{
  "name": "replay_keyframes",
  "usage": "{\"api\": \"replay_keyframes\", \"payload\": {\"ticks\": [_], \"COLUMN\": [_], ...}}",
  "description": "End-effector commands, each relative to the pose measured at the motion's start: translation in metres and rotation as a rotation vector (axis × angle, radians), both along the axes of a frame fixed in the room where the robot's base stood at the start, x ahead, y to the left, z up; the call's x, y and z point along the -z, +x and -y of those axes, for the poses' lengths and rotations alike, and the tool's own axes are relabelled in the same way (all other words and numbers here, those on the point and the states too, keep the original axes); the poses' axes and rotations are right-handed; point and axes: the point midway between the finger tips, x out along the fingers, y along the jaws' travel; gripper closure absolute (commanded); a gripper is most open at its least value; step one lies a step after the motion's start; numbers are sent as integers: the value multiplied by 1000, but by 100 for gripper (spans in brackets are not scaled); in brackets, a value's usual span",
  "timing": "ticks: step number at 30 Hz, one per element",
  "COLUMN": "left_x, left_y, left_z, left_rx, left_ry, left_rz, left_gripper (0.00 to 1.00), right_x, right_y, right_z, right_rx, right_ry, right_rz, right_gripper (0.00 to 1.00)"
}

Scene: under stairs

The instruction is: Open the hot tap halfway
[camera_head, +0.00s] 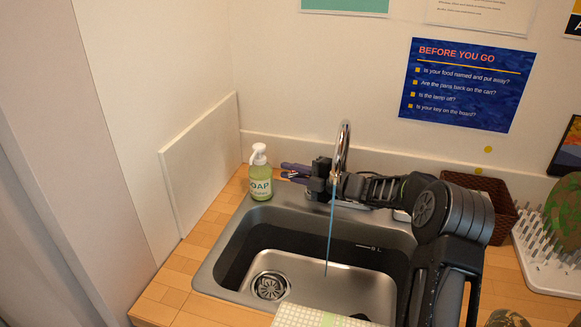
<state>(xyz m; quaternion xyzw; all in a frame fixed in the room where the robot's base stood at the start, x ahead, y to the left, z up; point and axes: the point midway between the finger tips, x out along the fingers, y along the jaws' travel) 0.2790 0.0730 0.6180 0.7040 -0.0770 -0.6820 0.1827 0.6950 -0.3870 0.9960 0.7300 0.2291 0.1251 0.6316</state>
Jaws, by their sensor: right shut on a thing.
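The chrome tap spout (344,145) arches up behind the steel sink (228,235). A thin blue stream of water (329,235) falls from the spout into the basin. My right arm comes in from the right and passes behind the stream. My right gripper (291,172) points left at the back left of the sink, with its purple fingers closed around the place of the hot tap handle. The handle itself is mostly hidden by the fingers, so its turn angle cannot be told. My left gripper is not in view.
A green soap bottle (260,178) with a white pump stands just left of my right gripper. A brown basket (488,199) and a white drying rack (548,253) stand on the right. A pale checked cloth (300,316) lies at the sink's front edge. A wall closes the left side.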

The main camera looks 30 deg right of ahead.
Motion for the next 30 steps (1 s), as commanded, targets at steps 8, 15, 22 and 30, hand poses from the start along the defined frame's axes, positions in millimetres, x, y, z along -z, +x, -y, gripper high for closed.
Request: {"api": "replay_keyframes", "payload": {"ticks": [8, 15, 22, 30], "left_x": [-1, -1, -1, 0], "left_y": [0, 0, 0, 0], "left_z": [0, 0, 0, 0], "left_rx": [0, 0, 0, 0], "left_ry": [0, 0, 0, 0], "left_rz": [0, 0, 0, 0], "left_gripper": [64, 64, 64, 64], "right_x": [1, 1, 1, -1], "right_y": [-1, -1, -1, -1], "right_z": [-1, -1, -1, -1], "right_rx": [-21, -19, -18, -18], "right_ry": [-1, 0, -1, -1], "right_rz": [-1, -1, 1, 2], "right_gripper": [100, 81, 64, 64]}}
